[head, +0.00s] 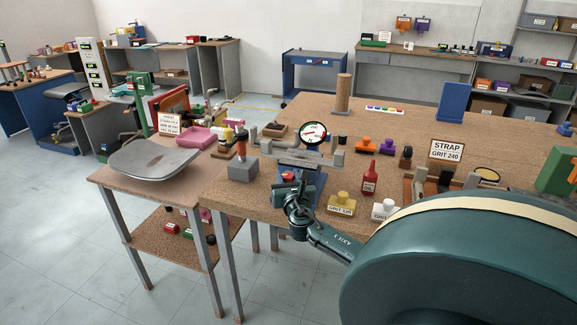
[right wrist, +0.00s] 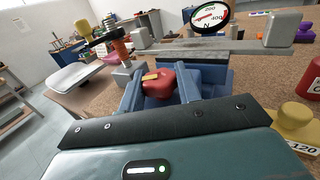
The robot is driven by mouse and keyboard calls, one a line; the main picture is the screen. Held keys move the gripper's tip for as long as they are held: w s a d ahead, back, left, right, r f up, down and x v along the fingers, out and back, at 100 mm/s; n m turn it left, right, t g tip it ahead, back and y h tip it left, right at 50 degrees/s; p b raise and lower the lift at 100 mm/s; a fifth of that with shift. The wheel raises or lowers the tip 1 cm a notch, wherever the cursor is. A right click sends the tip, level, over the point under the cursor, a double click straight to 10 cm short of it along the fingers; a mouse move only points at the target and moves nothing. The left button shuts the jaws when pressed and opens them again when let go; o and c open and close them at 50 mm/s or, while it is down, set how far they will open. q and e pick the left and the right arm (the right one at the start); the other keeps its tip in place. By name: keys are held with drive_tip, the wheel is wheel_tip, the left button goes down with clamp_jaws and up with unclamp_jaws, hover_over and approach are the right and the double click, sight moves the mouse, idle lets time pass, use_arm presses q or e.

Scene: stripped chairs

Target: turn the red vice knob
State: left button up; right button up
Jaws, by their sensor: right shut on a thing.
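The red vice knob (head: 288,176) is at the front of the blue vice (head: 316,188) near the workbench's front edge. My right gripper (head: 290,184) reaches it from the front and mostly covers it in the head view. In the right wrist view the red knob (right wrist: 158,83), with a small yellow mark on top, sits between the blue fingers of my right gripper (right wrist: 157,88), which is shut on it. The vice's grey jaws (right wrist: 215,47) lie just beyond. My left gripper is not in view.
A round dial gauge (head: 313,133) stands behind the vice. A grey block with an orange-handled tool (head: 241,168) is to its left. A red bottle (head: 369,178) and a yellow weight (head: 342,204) are close on the right. A grey seat shell (head: 150,160) lies on the lower left table.

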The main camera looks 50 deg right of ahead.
drive_tip(key=shift+a+f+m+g+h, duration=0.15)
drive_tip(key=shift+m+g+h, duration=0.45)
drive_tip(key=shift+h, duration=0.1)
drive_tip(key=shift+f, duration=0.1)
drive_tip(key=o, duration=0.7)
drive_tip(key=shift+o, duration=1.4)
drive_tip(key=shift+r, duration=0.2)
drive_tip(key=v, duration=1.3)
drive_tip(key=shift+a+b, duration=0.15)
drive_tip(key=shift+b, duration=0.2)
